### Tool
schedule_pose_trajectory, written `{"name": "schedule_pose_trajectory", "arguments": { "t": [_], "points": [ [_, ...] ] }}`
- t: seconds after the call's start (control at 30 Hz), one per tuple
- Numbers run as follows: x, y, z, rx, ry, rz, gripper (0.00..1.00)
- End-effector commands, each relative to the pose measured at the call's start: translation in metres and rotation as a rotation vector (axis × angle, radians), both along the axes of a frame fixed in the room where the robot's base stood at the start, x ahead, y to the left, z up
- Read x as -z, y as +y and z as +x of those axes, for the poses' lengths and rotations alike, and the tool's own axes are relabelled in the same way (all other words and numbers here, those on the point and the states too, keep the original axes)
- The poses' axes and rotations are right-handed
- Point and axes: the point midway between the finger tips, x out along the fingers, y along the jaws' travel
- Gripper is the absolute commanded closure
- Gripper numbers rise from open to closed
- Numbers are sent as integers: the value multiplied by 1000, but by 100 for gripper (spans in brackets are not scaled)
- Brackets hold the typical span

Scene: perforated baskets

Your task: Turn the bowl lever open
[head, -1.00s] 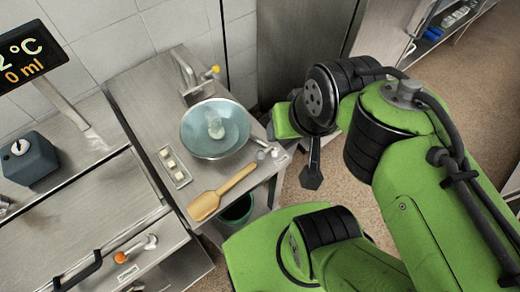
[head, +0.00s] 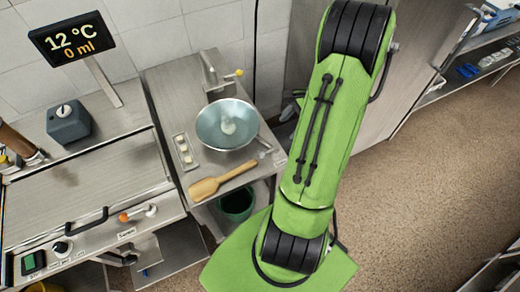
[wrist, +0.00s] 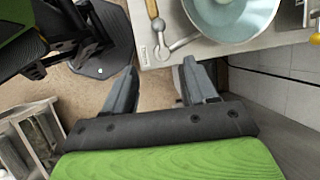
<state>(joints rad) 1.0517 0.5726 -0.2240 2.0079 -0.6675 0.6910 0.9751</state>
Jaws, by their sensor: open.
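A wide blue-grey bowl (head: 226,124) with a pale, clear lump inside sits on a steel counter. A small metal lever (head: 264,143) with a round pivot is at the counter's edge beside the bowl; it also shows in the wrist view (wrist: 180,44), next to a small label. In the wrist view, my gripper (wrist: 160,66) is open and empty, its fingers apart and pointing towards the lever and counter edge. The fingers look short of the lever, not touching it. In the head view, my green arm hides the gripper.
A wooden spatula (head: 220,181) lies in front of the bowl. A tap with a yellow knob (head: 239,73) stands behind it. A green bin (head: 236,203) is under the counter. An orange-tipped lever (head: 137,213) and display (head: 72,38) are at left. Open floor lies right.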

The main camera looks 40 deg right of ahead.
Motion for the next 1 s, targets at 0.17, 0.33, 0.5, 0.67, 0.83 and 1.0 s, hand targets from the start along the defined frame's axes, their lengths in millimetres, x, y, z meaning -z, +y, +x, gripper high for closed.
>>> {"name": "schedule_pose_trajectory", "arguments": {
  "t": [0.17, 0.33, 0.5, 0.67, 0.83, 1.0],
  "points": [
    [38, 15, 11, -6, 3, 5, 43],
    [77, 29, 23, -9, 4, 2, 43],
    [113, 41, 34, -8, 4, 2, 43],
    [132, 47, 41, -8, 2, -2, 43],
    [137, 49, 42, -7, 1, -3, 43],
    [136, 49, 42, -7, 1, -3, 48]
  ]
}}
